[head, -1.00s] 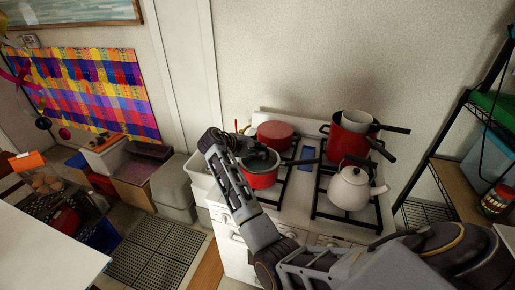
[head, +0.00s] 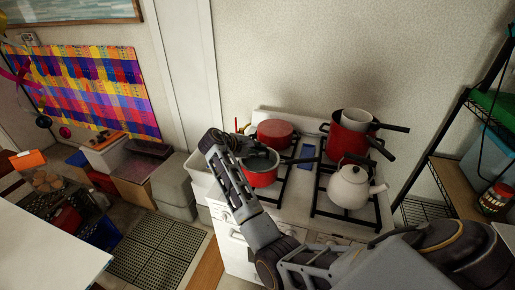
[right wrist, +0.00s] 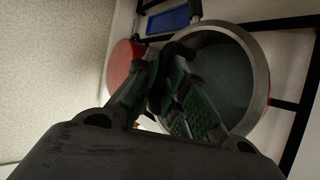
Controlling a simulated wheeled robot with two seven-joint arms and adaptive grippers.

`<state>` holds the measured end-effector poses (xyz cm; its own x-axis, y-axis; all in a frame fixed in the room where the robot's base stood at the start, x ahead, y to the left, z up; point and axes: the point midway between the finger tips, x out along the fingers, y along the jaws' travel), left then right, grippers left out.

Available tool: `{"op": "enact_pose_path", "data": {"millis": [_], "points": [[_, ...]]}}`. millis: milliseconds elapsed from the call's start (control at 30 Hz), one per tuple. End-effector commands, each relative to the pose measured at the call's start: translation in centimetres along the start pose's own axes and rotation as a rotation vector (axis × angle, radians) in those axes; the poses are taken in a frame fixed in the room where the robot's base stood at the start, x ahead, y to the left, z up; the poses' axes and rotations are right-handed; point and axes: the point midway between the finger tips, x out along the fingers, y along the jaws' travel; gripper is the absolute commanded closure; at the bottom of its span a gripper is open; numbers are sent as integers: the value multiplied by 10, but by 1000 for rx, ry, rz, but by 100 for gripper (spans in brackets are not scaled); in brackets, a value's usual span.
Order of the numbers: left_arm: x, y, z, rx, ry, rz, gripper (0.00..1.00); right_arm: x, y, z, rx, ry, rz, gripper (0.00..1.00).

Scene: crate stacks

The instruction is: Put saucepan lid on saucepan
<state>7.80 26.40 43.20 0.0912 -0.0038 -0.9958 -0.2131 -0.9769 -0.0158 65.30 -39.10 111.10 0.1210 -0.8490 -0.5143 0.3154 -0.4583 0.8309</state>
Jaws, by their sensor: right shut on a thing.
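The saucepan (head: 262,178) is red and stands on the front left of the stove, its long dark handle pointing right. In the right wrist view the round grey rim (right wrist: 266,72) and a dark face inside it show; I cannot tell whether this is the open pan or a lid over it. My right gripper (head: 243,147) is at the saucepan's upper left edge. In the right wrist view my right gripper (right wrist: 163,98) is shut on a black curved handle (right wrist: 181,49), partly hidden by the fingers. I cannot clearly make out the lid. My left gripper is not in view.
A second red pot (head: 275,131) stands close behind the saucepan. A white kettle (head: 349,188) and a red pot (head: 350,143) with a white pot (head: 357,118) in it stand on the right burners. A blue item (head: 307,152) lies between the burners.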

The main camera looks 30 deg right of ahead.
Motion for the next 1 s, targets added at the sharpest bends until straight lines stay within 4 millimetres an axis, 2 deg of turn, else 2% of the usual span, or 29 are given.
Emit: {"op": "enact_pose_path", "data": {"millis": [800, 833, 1000], "points": [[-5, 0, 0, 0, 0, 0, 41, 1, -2, -1, 0, 0, 1, 100], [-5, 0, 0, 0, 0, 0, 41, 1, -2, -1, 0, 0, 1, 86], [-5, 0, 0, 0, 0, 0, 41, 1, -2, -1, 0, 0, 1, 64]]}}
